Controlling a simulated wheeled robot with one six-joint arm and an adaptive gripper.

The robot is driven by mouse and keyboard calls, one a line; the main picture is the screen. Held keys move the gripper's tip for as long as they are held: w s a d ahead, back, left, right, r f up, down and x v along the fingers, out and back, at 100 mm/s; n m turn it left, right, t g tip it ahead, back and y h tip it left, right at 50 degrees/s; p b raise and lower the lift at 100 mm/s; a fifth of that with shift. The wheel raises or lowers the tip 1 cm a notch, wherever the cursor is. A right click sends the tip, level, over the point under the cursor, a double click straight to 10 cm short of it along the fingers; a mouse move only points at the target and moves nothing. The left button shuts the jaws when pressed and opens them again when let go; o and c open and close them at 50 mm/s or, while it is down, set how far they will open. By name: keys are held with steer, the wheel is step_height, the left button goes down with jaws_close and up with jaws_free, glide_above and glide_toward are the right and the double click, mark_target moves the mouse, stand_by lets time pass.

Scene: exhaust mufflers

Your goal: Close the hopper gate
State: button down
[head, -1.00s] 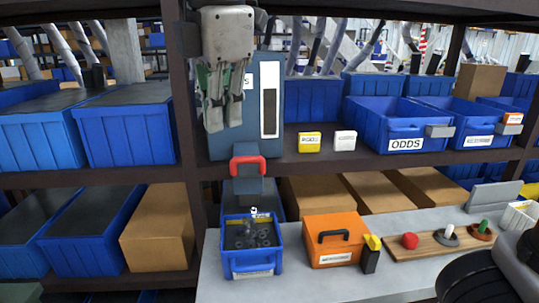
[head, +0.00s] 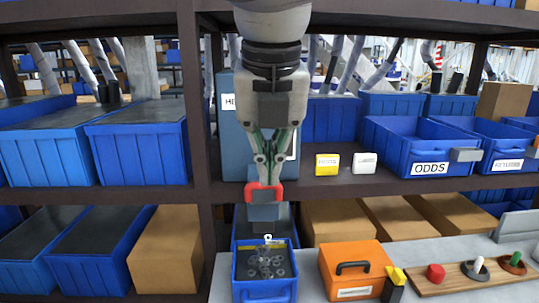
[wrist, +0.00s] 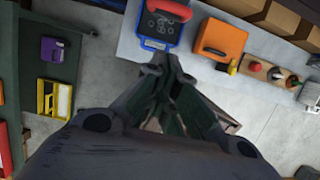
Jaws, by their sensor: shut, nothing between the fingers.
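The hopper (head: 230,140) is a tall blue-grey box on the shelf, with its front partly hidden behind my arm. Its gate has a red handle (head: 264,187) at the bottom, above a grey chute (head: 264,211). The red handle also shows in the wrist view (wrist: 170,9).
An orange case (head: 352,268) and a wooden board (head: 470,278) with coloured pegs stand on the grey bench to the right. Yellow and white small boxes (head: 327,163) and a blue ODDS bin (head: 420,150) sit on the shelf. A dark upright (head: 202,200) stands left.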

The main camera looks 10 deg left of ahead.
mark_target(267, 188)
steer(key=w+f, duration=0.1)
steer(key=f, duration=0.1)
steer(key=w+f, duration=0.2)
steer(key=w+a+f, duration=0.1)
steer(key=f, duration=0.2)
steer(key=shift+w+a, duration=0.1)
steer(key=shift+w, duration=0.3)
steer(key=shift+w+a+f, duration=0.1)
steer(key=shift+w+a, duration=0.05)
steer(key=shift+w, duration=0.35)
steer(key=w, duration=0.2)
steer(key=shift+w+a, duration=0.35)
